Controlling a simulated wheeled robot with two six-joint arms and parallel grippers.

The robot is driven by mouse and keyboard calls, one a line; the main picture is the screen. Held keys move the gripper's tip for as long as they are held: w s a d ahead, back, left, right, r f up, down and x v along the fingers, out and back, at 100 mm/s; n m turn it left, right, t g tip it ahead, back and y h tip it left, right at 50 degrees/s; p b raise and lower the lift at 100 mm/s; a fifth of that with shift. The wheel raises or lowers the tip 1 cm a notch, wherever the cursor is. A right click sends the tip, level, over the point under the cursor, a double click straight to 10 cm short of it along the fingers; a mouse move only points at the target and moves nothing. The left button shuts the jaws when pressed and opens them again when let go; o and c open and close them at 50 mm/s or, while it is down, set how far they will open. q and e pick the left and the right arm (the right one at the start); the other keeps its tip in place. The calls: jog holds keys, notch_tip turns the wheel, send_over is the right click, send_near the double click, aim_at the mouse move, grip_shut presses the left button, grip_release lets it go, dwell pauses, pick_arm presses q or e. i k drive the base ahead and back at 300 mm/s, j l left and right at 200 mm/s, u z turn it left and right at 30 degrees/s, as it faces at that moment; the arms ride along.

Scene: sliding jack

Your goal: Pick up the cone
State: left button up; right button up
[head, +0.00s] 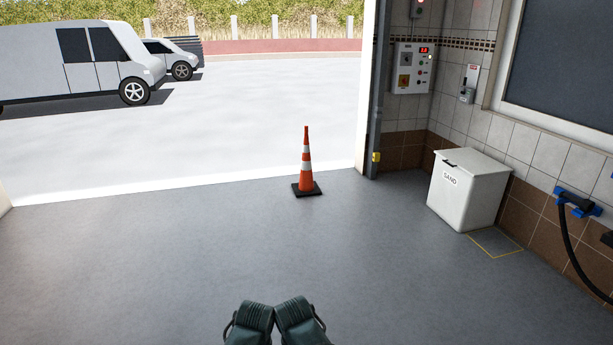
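An orange traffic cone (306,165) with white bands and a black square base stands upright on the grey floor, just inside the wide open doorway. Nothing touches it. Two dark green parts, apparently of my own body, show at the bottom middle edge, well short of the cone. No gripper fingers can be made out in the head view.
A white sand bin (467,190) stands against the tiled wall at the right. A blue holder with a black hose (577,201) hangs further right. The floor (240,240) around the cone is clear. Vans (85,62) are parked outside.

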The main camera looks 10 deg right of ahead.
aim_at(305, 186)
jog(key=z, duration=0.35)
jog(key=i, duration=1.95)
jog(key=i+l, duration=0.1)
jog(key=i, duration=3.85)
jog(key=i+l, duration=0.1)
jog(key=i, duration=1.85)
jog(key=j+u, duration=0.05)
